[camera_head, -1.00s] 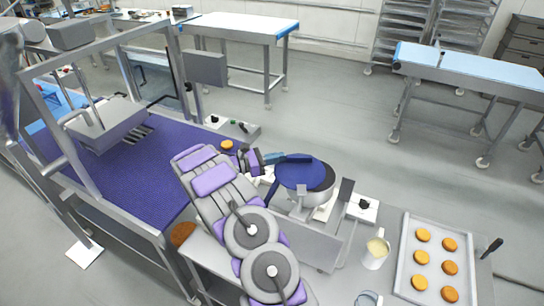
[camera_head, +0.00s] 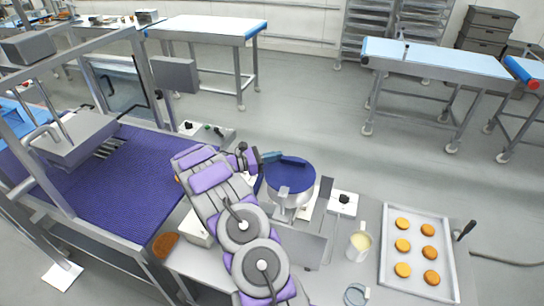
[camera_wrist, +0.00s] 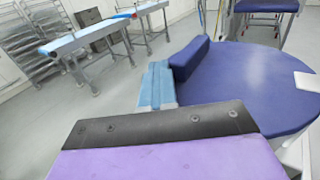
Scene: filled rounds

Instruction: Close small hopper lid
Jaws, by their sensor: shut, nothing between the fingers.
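The small hopper (camera_head: 290,198) is a round grey drum on the bench, just right of my arm. Its dark blue round lid (camera_head: 290,177) lies across the top and looks nearly flat; I cannot tell whether it is fully seated. In the wrist view the lid (camera_wrist: 245,90) fills the right side, with a raised dark blue block (camera_wrist: 190,57) at its left edge. My gripper (camera_head: 272,156) is shut and empty at the lid's far left edge. Its blue fingers (camera_wrist: 157,85) show beside that block; I cannot tell whether they touch it.
A jug (camera_head: 360,242) and a tray (camera_head: 386,262) of round patties stand right of the hopper. A control box (camera_head: 343,203) sits close by it. The purple conveyor belt (camera_head: 125,190) lies left. Open floor lies behind the bench.

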